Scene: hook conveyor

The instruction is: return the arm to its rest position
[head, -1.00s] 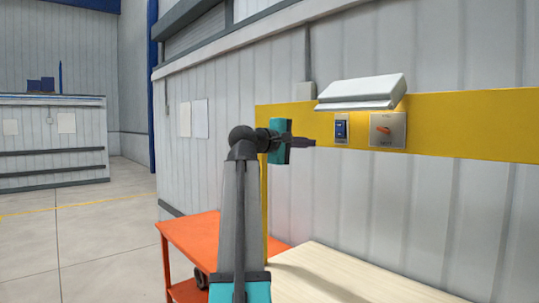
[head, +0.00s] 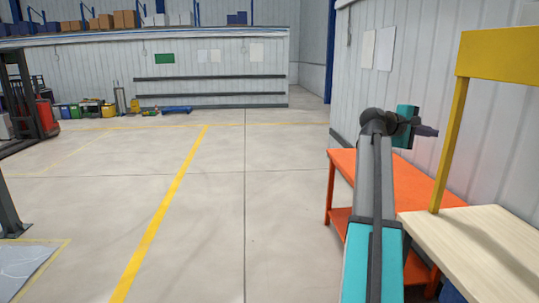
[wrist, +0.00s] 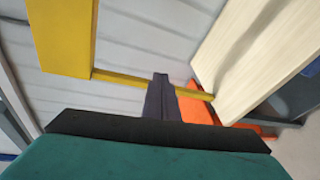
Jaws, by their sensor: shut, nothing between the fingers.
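My gripper (head: 428,131) is at the right of the head view, held up in the air above the orange table and in front of the grey panelled wall. Its dark fingers are together, with nothing between them. In the wrist view the closed fingers (wrist: 161,92) point away from the camera, with the yellow frame, the pale wooden top and a bit of orange behind them. My arm rises from the lower right of the head view and bends at the top toward the right.
An orange table (head: 345,160) and a pale wooden worktop (head: 480,240) stand at right, close below my arm. A yellow post and panel (head: 505,55) rise beside them. Open floor with yellow lines (head: 165,230) fills the left. A red forklift (head: 45,115) is at far left.

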